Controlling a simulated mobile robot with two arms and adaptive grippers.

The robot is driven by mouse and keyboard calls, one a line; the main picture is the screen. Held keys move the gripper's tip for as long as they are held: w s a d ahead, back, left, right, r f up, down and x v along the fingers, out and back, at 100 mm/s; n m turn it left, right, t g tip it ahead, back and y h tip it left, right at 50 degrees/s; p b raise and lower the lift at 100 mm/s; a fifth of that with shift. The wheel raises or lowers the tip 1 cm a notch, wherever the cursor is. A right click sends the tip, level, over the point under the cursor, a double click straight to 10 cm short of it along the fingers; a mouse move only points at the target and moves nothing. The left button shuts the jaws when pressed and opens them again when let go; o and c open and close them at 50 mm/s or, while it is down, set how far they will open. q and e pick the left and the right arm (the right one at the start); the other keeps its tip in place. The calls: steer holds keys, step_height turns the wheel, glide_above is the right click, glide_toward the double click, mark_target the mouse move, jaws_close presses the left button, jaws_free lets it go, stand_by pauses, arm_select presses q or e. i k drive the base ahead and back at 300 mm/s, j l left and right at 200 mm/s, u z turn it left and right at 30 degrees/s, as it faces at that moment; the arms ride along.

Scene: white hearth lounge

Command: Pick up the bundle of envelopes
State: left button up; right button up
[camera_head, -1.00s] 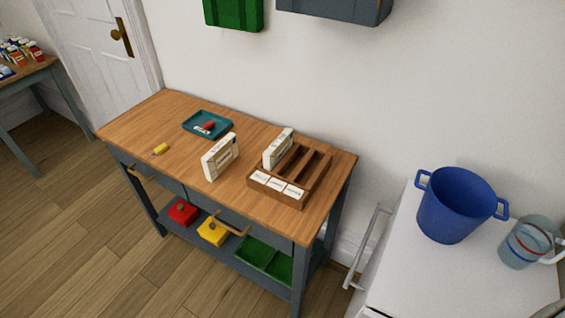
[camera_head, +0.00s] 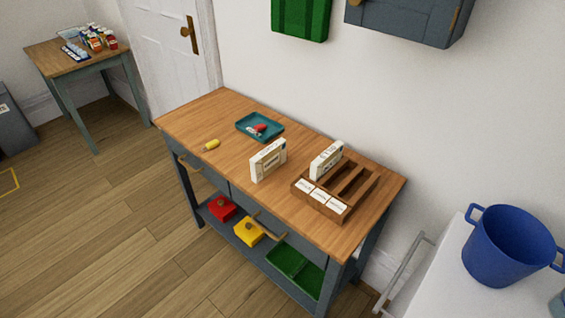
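A white bundle of envelopes (camera_head: 268,160) stands upright on the wooden-topped table (camera_head: 222,161), near its middle. A second, similar white bundle (camera_head: 326,160) stands upright at the left end of a brown wooden sorter (camera_head: 361,186) with several slots and white labels on its front. Neither of my grippers shows in the head view.
A teal tray (camera_head: 243,133) with a red item and a yellow object (camera_head: 211,144) lie on the table. Red and yellow boxes and a green tray (camera_head: 284,261) sit on its lower shelf. A blue pot (camera_head: 505,245) stands on a white surface at right. Floor at left front is clear.

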mark_target(262, 164)
steer(key=i+j+z, duration=0.1)
steer(key=j, duration=0.2)
steer(key=i+j+z, duration=0.2)
steer(key=i+j, duration=0.15)
steer(key=j, duration=0.3)
steer(key=i+j+z, duration=0.1)
steer(key=j, duration=0.2)
